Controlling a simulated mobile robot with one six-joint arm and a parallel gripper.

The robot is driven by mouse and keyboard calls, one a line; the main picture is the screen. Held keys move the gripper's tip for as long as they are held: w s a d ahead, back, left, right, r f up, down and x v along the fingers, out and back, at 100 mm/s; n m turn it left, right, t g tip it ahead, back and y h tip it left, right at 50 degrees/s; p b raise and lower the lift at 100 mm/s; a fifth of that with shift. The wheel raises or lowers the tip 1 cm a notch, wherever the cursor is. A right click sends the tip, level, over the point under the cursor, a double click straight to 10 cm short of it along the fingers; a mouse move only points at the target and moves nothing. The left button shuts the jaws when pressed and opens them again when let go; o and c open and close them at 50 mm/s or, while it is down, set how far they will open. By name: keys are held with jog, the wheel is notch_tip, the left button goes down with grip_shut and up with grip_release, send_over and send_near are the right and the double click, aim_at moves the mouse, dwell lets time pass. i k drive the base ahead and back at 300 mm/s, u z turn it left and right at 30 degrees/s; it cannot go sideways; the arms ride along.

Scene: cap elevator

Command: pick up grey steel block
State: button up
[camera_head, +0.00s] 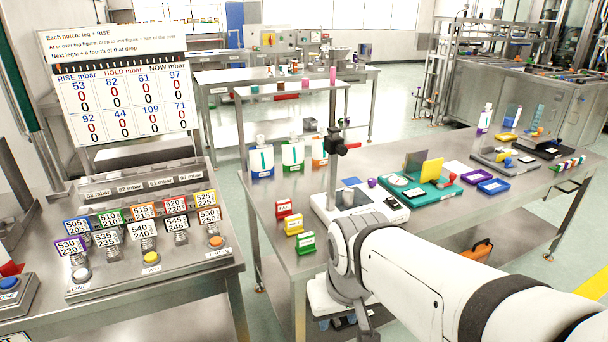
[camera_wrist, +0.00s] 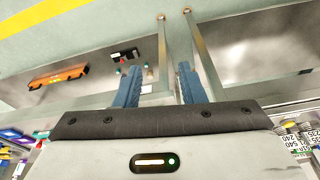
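I cannot single out a grey steel block with certainty. In the head view, a small blue-grey block (camera_head: 351,182) sits at the back of a white stand (camera_head: 385,216) with a dark post, on the steel table (camera_head: 262,205). The stand's middle holds a greyish piece too small to tell. My gripper (camera_wrist: 158,70) shows in the wrist view with two blue fingers apart and nothing between them. It is apart from the tabletop objects. In the head view my white arm crosses the lower right and hides part of the table's front; the fingers cannot be made out there.
A teal tray (camera_head: 442,191) with a yellow plate stands right of the white stand. Red, yellow and green label holders (camera_head: 294,226) line the table's left side. A button panel (camera_head: 150,262) with numbered tags is at left. An orange item (camera_wrist: 57,77) shows in the wrist view.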

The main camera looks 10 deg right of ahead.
aim_at(348, 196)
jog(key=i, duration=1.1)
jog(key=u, duration=0.05)
